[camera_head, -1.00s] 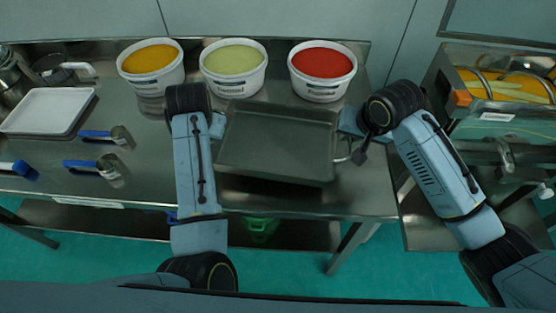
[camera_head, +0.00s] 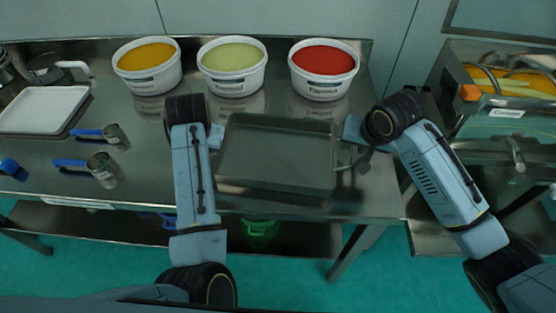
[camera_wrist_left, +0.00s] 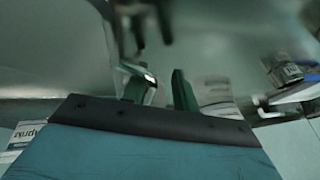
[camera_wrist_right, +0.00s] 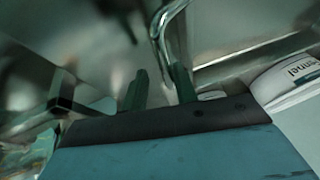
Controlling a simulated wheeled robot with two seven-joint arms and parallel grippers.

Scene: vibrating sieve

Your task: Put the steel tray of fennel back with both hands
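The steel tray (camera_head: 275,160) is a dark grey, shallow rectangle over the middle of the steel table. Its inside looks plain; I see no fennel in it. My left gripper (camera_head: 216,134) is at its left side and my right gripper (camera_head: 350,130) at its right side. The right wrist view shows the bent wire handle (camera_wrist_right: 158,25) running down to the fingers (camera_wrist_right: 160,80), which seem closed on it. In the left wrist view the fingers (camera_wrist_left: 164,85) are close around a bright bit of metal, with much blur. I cannot tell the tray's clearance above the table.
Tubs of yellow (camera_head: 147,68), green (camera_head: 232,68) and red (camera_head: 323,70) spice stand behind the tray. A white tray (camera_head: 42,110) and blue-handled cups (camera_head: 103,170) lie left. A sieve machine (camera_head: 505,110) stands right. The front strip of the steel table (camera_head: 300,208) is clear.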

